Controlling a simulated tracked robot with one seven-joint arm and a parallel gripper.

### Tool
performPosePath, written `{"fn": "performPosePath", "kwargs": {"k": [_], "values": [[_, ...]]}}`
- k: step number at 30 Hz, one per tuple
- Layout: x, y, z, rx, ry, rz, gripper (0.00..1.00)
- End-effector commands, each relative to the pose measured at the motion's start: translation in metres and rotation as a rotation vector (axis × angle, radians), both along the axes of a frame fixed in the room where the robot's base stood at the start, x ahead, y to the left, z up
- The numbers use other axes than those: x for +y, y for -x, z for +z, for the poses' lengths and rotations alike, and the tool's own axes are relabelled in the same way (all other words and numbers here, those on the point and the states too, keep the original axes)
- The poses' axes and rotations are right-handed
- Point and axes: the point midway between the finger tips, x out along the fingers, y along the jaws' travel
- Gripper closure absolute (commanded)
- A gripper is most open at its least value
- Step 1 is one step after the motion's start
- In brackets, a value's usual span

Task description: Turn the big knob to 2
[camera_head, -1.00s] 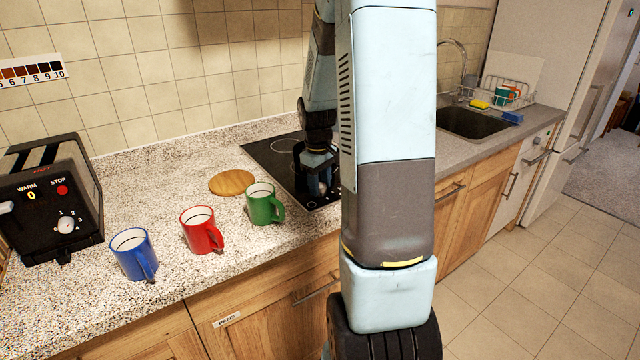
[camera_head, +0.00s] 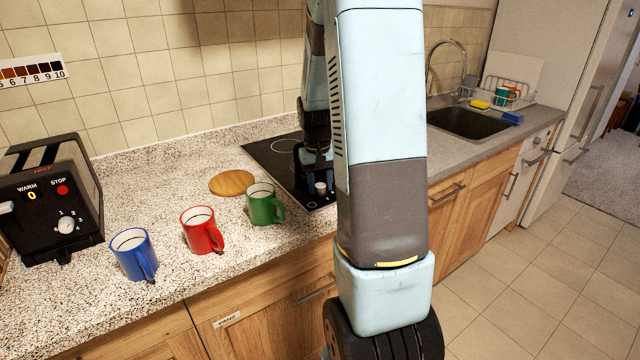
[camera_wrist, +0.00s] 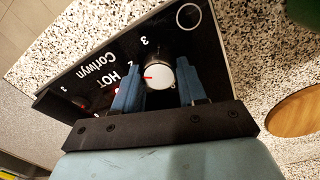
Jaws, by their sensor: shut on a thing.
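The big knob (camera_wrist: 160,76) is white-topped with a dark side and a short red mark. It sits on the black hob panel (camera_wrist: 88,82) marked "Corlwyn" and "HOT". Printed numbers 2 and 3 show beside it. The red mark points left in the wrist view, a little below the 2. My gripper (camera_wrist: 160,72) has its blue fingers on both sides of the knob and is shut on it. In the head view the knob (camera_head: 320,188) shows small below my dark gripper (camera_head: 315,168), and my arm hides part of the hob.
A blue mug (camera_head: 130,258), red mug (camera_head: 198,232) and green mug (camera_head: 262,206) stand left of the hob on the speckled worktop. A round wooden board (camera_head: 231,183) lies behind them. A black toaster (camera_head: 45,205) with its own small dial stands far left.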

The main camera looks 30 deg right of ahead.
Motion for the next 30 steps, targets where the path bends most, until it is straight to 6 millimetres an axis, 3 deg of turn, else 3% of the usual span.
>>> {"fn": "performPosePath", "kwargs": {"k": [11, 12, 18, 20, 30], "values": [[-0.0022, -0.0022, 0.0018, -0.007, 0.004, -0.006, 0.89], [-0.0022, -0.0022, 0.0018, -0.007, 0.004, -0.006, 0.57], [-0.0014, -0.0013, 0.0011, -0.005, 0.002, -0.005, 0.38], [-0.0012, -0.001, 0.0008, -0.004, 0.002, -0.004, 0.33], [-0.0004, -0.0009, 0.0063, -0.003, 0.002, -0.004, 0.33]]}}
